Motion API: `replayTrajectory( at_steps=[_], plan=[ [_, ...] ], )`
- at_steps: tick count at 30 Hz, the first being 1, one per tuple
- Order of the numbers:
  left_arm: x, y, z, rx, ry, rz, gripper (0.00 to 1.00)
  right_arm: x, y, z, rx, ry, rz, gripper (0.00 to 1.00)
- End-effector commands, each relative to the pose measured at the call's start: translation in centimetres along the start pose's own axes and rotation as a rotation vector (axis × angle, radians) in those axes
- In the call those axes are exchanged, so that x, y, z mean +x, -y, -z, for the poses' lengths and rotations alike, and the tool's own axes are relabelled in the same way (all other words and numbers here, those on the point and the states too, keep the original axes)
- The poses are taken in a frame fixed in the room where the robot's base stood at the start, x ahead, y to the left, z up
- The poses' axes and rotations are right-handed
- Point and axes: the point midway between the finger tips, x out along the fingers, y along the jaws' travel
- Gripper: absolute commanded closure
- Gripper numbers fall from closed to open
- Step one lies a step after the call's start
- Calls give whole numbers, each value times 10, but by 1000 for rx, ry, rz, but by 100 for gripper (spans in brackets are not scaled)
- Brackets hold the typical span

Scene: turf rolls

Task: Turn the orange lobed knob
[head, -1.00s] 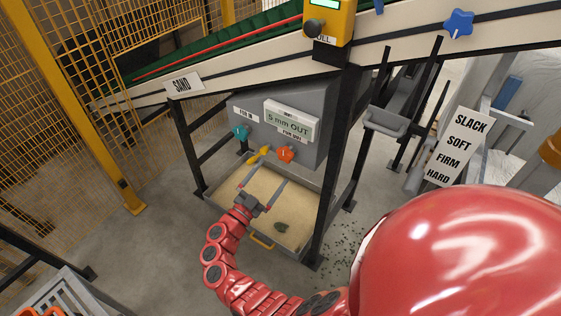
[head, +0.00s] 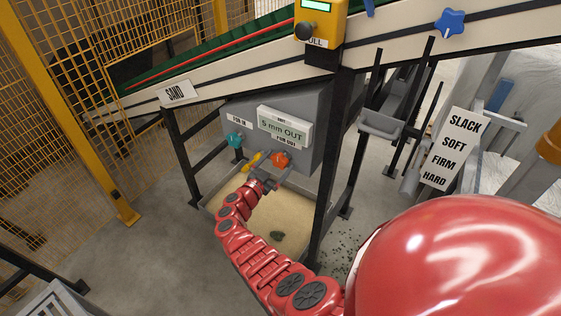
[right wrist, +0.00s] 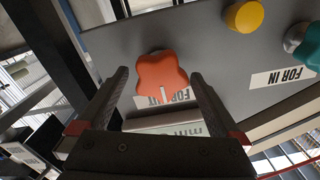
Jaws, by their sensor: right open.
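The orange lobed knob (head: 281,159) sits on the front of a grey box (head: 302,100), beside a "FOR OUT" label and below a display reading 5 mm OUT (head: 284,126). In the right wrist view the knob (right wrist: 160,72) shows its lobes and a pale line on its lower lobe. My right gripper (head: 274,168) is open at the knob. In the right wrist view its two fingers (right wrist: 160,88) stand one on each side of the knob, with gaps between; I cannot tell how deep they reach. My left gripper is not in view.
A yellow part (head: 251,160) and a teal knob (head: 235,139) are left of the orange knob. A black frame leg (head: 332,165) stands close on the right. A sand tray (head: 210,208) lies below. A sloping conveyor (head: 230,62) runs above.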

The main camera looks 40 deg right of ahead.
Motion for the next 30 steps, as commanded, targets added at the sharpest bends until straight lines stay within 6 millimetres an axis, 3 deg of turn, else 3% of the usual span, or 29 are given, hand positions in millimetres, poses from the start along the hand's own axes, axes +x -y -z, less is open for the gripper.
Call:
replayTrajectory(
  at_steps=[6,15,28,30],
  plan=[
    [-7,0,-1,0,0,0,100,18,0,-2,1,1,1,0],
    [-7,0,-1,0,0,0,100,20,0,-1,1,1,1,2],
    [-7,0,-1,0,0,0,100,20,0,-1,1,1,1,79],
    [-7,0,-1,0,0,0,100,20,0,-1,1,1,1,80]
  ],
)
